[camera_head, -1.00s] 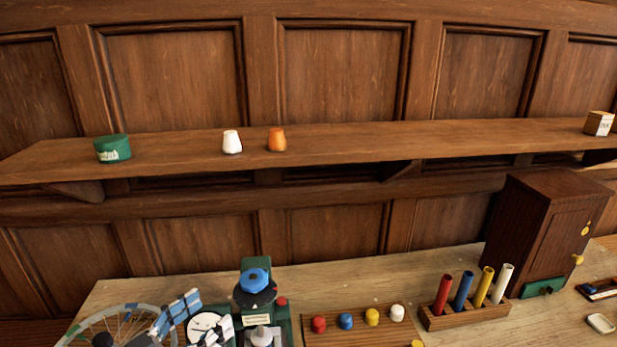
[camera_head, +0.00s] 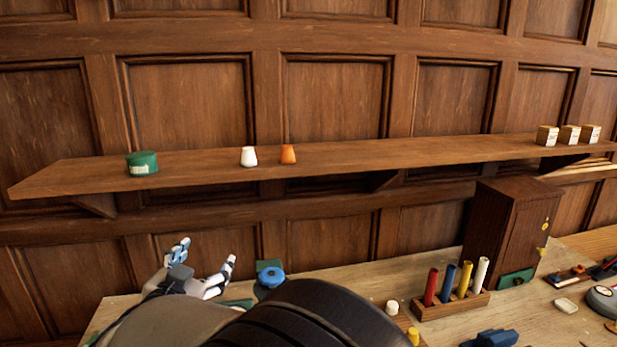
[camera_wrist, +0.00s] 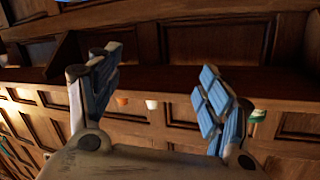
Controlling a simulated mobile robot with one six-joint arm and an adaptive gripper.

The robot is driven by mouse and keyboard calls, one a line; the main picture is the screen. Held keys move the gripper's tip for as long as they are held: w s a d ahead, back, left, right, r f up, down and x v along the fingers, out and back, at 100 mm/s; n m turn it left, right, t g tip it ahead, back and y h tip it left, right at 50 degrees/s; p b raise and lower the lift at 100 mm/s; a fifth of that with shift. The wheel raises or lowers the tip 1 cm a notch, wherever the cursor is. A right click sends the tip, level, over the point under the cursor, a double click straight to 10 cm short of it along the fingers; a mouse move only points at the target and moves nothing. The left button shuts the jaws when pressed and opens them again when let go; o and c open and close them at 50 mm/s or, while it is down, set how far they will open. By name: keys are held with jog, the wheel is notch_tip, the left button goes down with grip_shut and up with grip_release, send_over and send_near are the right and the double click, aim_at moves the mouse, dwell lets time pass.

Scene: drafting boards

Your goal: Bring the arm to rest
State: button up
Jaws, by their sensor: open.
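My gripper (camera_head: 206,268) is raised above the left part of the workbench in the head view, with its fingers spread apart and nothing between them. In the wrist view my gripper (camera_wrist: 158,95) shows two blue-padded fingers wide apart, with the wall panels and shelf seen past them. My dark arm link covers the front middle of the bench in the head view and hides much of what lies there.
A wall shelf (camera_head: 340,157) carries a green tin (camera_head: 142,163), a white cup (camera_head: 248,157), an orange cup (camera_head: 288,154) and small boxes (camera_head: 569,135). On the bench (camera_head: 350,282) stand a rack of colored tubes (camera_head: 450,303) and a dark cabinet (camera_head: 507,230).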

jog(key=s+d+r+n+g+y, duration=0.35)
jog(key=d+r+y, duration=0.3)
jog(key=d, duration=0.45)
jog(key=s+d+f+g+h, duration=0.1)
jog(key=s+d+f, duration=0.3)
jog(key=s+d, duration=0.4)
jog(key=s+d+f+g+h, duration=0.2)
jog(key=s+d+f+g, duration=0.2)
jog(key=s+d, duration=0.4)
jog(key=s+d+f+g+h, duration=0.2)
jog(key=s+d+f+g, duration=0.1)
jog(key=s+d, duration=0.5)
jog(key=s+f+n, duration=0.1)
jog(key=s, duration=0.2)
jog(key=shift+s+d+f, duration=0.15)
jog(key=shift+d+f, duration=0.05)
jog(key=shift+f, duration=0.15)
